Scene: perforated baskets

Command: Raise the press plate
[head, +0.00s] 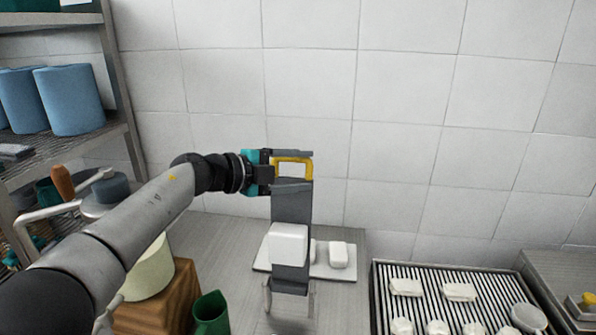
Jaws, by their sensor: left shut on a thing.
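My left gripper (291,169) reaches in from the left and is shut on a yellow handle (294,161), with one finger above and one below it. The handle is at the top of an upright dark grey part (291,207), which stands near the tiled wall. A white block (287,243) shows against the lower part of the grey upright. I cannot make out a separate press plate. My right gripper is not in view.
A white board (345,274) with small white pieces (339,254) lies behind the upright's foot. A ribbed tray (375,292) with several white lumps is at right.

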